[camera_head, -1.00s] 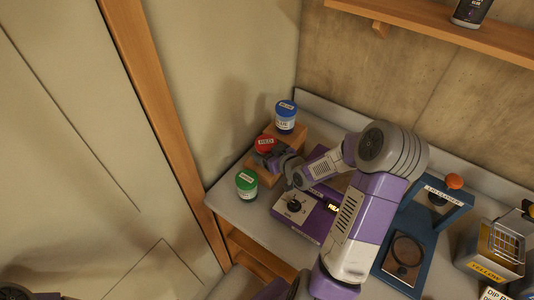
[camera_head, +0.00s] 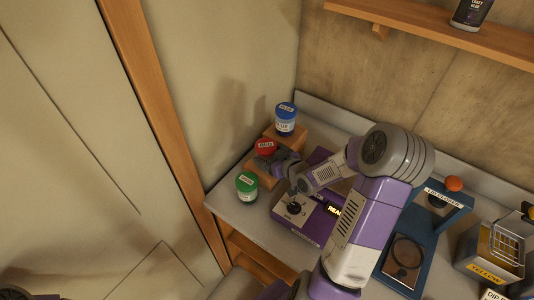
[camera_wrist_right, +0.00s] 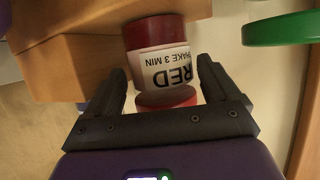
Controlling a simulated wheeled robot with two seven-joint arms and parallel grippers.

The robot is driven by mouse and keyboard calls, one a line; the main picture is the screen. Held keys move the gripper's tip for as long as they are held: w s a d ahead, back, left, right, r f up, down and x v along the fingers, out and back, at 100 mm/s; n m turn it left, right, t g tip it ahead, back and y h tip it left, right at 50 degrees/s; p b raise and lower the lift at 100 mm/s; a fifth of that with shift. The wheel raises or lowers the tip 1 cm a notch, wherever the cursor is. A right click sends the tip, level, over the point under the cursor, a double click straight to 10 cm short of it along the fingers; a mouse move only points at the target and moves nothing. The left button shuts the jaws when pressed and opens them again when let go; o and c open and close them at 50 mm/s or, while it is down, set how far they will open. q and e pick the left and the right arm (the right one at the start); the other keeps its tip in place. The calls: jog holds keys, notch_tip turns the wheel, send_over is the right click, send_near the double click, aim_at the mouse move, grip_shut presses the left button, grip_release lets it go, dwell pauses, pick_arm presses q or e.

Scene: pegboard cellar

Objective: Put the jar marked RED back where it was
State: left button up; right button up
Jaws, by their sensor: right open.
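The jar marked RED (camera_head: 266,147) stands on the wooden stepped stand (camera_head: 297,136), on the step below the blue jar (camera_head: 285,119). In the right wrist view the RED jar (camera_wrist_right: 167,72) appears upside down, with its label toward my gripper. My right gripper (camera_head: 262,162) is open, in front of the jar. In the wrist view its fingers (camera_wrist_right: 166,88) are on either side of the jar's near part, with gaps visible. The green jar (camera_head: 246,186) stands at the lower front; its green edge (camera_wrist_right: 280,28) shows in the wrist view.
A purple machine with a dial and lit display (camera_head: 298,229) sits right of the jars, under my right arm. A blue frame with an orange knob (camera_head: 454,184) and a yellow-labelled container (camera_head: 486,270) stand farther right. A wall (camera_head: 190,80) is close on the left.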

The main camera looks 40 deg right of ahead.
jog(key=p+v, duration=0.1)
jog(key=v, duration=0.9)
jog(key=shift+p, duration=0.4)
